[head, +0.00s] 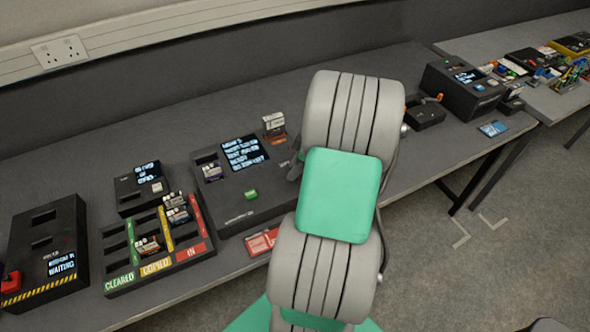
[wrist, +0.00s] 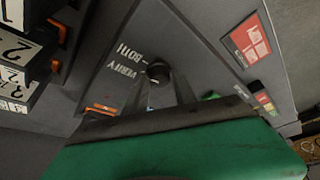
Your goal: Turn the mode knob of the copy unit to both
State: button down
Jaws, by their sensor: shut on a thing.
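The copy unit (head: 235,207) is a dark grey box with a lit text screen (head: 244,153) and a green button (head: 251,194); my arm covers its right side in the head view. In the wrist view its face shows the round black mode knob (wrist: 158,72), beside the printed words BOTH (wrist: 130,53) and VERIFY (wrist: 122,70). My gripper (wrist: 161,82) is shut on the knob, with its grey fingers reaching to either side of it. I cannot tell clearly which word the knob points to.
A tray (head: 196,250) with CLEARED, COPIED and IN lanes stands left of the unit, holding several small cartridges. A red card (head: 261,242) lies at the bench front, and more devices stand at the right. Orange-trimmed cartridges (wrist: 22,62) are close in the wrist view.

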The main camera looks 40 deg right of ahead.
jog(key=shift+a+m, duration=0.1)
jog(key=shift+m, duration=0.6)
jog(key=shift+h, duration=0.3)
jog(key=c, duration=1)
grip_release()
jog(key=shift+c, duration=0.2)
jog(key=shift+r, duration=0.1)
jog(key=b+v, duration=0.1)
jog(key=v, duration=0.6)
jog(key=shift+s+r, duration=0.25)
jog(key=shift+s, duration=0.05)
